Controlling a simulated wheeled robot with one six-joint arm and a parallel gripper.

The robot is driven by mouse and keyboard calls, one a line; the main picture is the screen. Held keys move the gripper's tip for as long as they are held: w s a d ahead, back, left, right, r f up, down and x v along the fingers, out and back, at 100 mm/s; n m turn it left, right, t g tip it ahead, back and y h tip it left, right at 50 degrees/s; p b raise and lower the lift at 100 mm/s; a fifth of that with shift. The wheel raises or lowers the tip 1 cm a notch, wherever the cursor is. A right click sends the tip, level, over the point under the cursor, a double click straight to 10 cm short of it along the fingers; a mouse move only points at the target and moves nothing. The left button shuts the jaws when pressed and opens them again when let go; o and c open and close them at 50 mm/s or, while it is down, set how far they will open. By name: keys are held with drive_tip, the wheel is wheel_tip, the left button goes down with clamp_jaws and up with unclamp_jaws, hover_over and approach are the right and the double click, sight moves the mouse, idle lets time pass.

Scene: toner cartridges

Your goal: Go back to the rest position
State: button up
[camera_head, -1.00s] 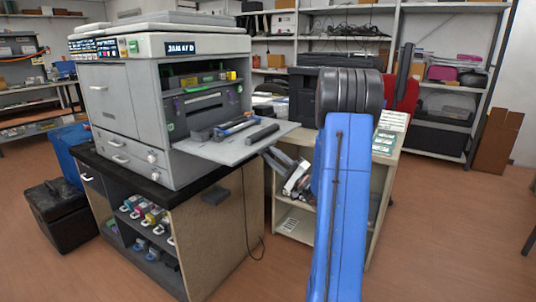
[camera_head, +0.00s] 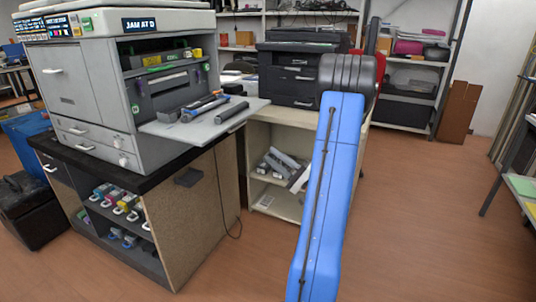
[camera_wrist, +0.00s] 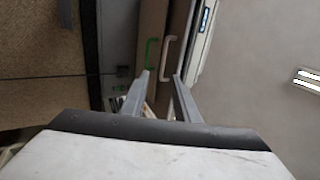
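The large grey copier (camera_head: 95,95) stands open on the left in the head view. Dark, blue-marked cartridges (camera_head: 204,108) and a separate dark cartridge (camera_head: 232,112) lie on its lowered front flap (camera_head: 185,130). My gripper (camera_wrist: 160,80) shows in the wrist view with its two fingers apart and nothing visible between them. In the head view, my blue arm crosses the centre right. Grey parts that look like my gripper (camera_head: 283,166) show just left of it, in front of the beige cart; the fingertips are unclear there.
The copier's cabinet (camera_head: 185,215) holds colored cartridges (camera_head: 122,203) on its open shelves. A black printer (camera_head: 295,75) stands on the beige cart (camera_head: 262,204) behind my arm. Shelving lines the back. The floor (camera_head: 430,220) on the right is mostly clear.

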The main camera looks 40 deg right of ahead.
drive_tip(key=shift+s, duration=0.15)
idle(0.5)
drive_tip(key=s+a+r+n+g+y, duration=0.1)
drive_tip(key=a+n+g+y, duration=0.3)
drive_tip(key=a+g, duration=0.75)
drive_tip(key=s+a+r+n+g+y, duration=0.1)
drive_tip(key=s+a+n+g+y, duration=0.2)
drive_tip(key=a, duration=1.6)
drive_tip(key=s+a+f+n+g+h, duration=0.45)
drive_tip(key=s+a+g+h, duration=0.35)
drive_tip(key=s, duration=0.3)
drive_tip(key=s+d+r+n+t+h, duration=0.2)
drive_tip(key=s+d+r+t+h, duration=0.1)
drive_tip(key=s+t+h, duration=0.2)
drive_tip(key=shift+s+d+h, duration=0.15)
drive_tip(key=shift+d+h, duration=0.25)
drive_tip(key=shift+h, duration=0.6)
